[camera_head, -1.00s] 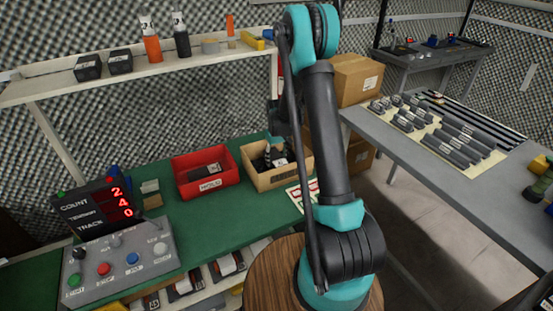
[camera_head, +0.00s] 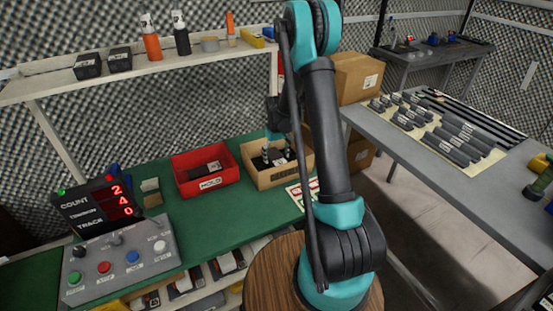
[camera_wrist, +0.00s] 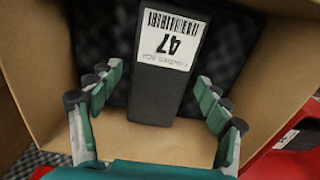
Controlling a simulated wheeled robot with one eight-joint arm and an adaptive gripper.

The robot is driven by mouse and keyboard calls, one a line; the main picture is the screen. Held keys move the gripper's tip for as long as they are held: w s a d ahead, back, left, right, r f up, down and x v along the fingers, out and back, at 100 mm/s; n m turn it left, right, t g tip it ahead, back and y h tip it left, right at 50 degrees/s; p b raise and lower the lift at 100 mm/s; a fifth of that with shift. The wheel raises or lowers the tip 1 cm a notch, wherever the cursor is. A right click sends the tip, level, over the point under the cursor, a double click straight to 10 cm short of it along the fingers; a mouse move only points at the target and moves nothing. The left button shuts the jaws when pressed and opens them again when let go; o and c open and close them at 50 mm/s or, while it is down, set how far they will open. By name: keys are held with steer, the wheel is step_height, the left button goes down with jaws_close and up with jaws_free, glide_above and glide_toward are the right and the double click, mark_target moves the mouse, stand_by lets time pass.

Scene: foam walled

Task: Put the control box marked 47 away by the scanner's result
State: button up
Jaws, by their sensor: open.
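The control box marked 47 (camera_wrist: 152,100) is black, with a white barcode label that appears upside down in the wrist view. It lies in the tan cardboard bin (camera_wrist: 245,88), which stands on the green bench in the head view (camera_head: 287,178). My gripper (camera_wrist: 157,80) is open, its fingers on either side of the box with gaps visible. In the head view my gripper (camera_head: 277,155) is over the tan bin, and the box is partly hidden by it. No handheld scanner is clearly identifiable.
A red bin marked HOLD (camera_head: 183,184), holding a dark item, stands left of the tan bin. A console (camera_head: 118,262) and a red-digit display (camera_head: 97,207) are at left. A shelf (camera_head: 200,60) overhangs the bench. A grey table (camera_head: 400,160) stands right.

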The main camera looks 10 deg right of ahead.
mark_target(277, 157)
step_height(277, 157, up, 12)
steer(key=f, duration=0.1)
steer(key=s+d+r+m+t, duration=0.1)
steer(key=s+r, duration=0.2)
steer(key=s, duration=0.5)
steer(key=s+d+r+m+t, duration=0.1)
steer(key=s+d+r, duration=0.15)
steer(key=s, duration=0.55)
steer(key=s+f+m+t, duration=0.1)
steer(key=s+f+t, duration=0.1)
steer(key=s, duration=1.3)
steer(key=shift+s+d+f, duration=0.2)
steer(key=shift+d+f, duration=0.05)
steer(key=shift+f, duration=0.2)
